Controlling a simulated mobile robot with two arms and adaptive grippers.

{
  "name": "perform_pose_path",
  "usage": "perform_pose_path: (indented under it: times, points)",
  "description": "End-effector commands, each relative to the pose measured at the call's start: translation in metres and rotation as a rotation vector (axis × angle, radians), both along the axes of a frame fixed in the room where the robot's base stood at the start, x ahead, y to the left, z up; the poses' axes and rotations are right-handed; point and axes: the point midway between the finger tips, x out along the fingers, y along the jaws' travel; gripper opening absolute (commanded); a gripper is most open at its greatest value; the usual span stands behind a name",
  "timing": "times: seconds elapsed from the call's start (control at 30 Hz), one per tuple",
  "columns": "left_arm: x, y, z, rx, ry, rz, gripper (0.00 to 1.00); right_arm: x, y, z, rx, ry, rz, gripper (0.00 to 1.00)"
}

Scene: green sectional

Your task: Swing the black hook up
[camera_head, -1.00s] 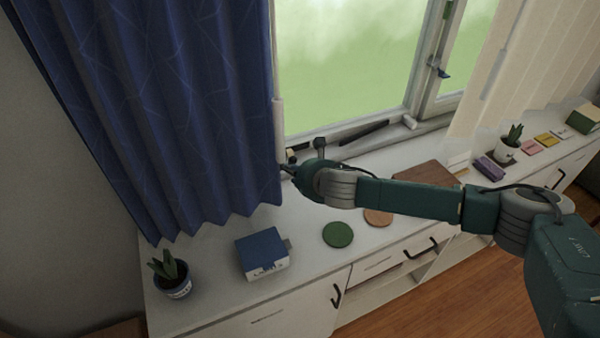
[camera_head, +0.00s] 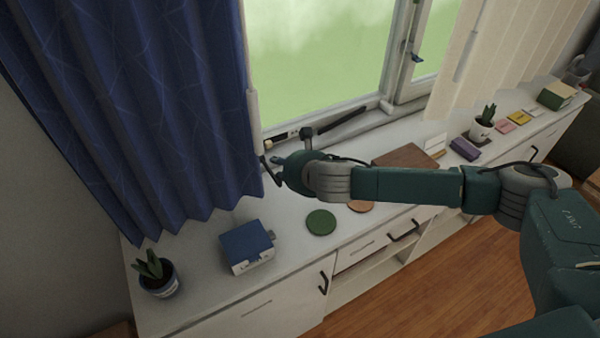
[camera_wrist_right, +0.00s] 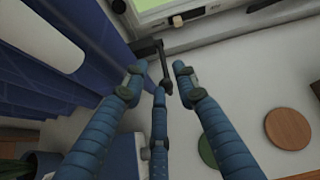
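The black hook (camera_wrist_right: 164,66) shows in the right wrist view as a thin bent bar near the foot of the window, by the curtain edge. Its lower end appears between the fingertips of my right gripper (camera_wrist_right: 159,75). The blue fingers are spread open, two above and one below, and I cannot tell whether any touches the hook. In the head view my right gripper (camera_head: 278,165) is mostly hidden by its own wrist, beside the curtain, with a dark bar that may be the hook at its left. My left gripper is not in view.
A blue curtain (camera_head: 140,110) hangs close at the left of the gripper. The white cabinet top (camera_head: 285,255) below holds a blue box (camera_head: 246,246), a potted plant (camera_head: 155,272), a green disc (camera_head: 321,222) and an orange disc (camera_head: 360,206). A dark bar (camera_head: 342,122) lies along the window sill.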

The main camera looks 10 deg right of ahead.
Motion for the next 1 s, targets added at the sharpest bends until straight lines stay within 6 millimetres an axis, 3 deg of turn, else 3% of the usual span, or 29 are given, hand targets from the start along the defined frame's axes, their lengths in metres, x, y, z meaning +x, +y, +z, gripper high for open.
perform_pose_path:
  times: [1.0]
  points:
    - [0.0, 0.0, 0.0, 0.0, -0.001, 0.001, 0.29, -0.06, -0.02, 0.035, 0.0, 0.0, 0.0, 0.29]
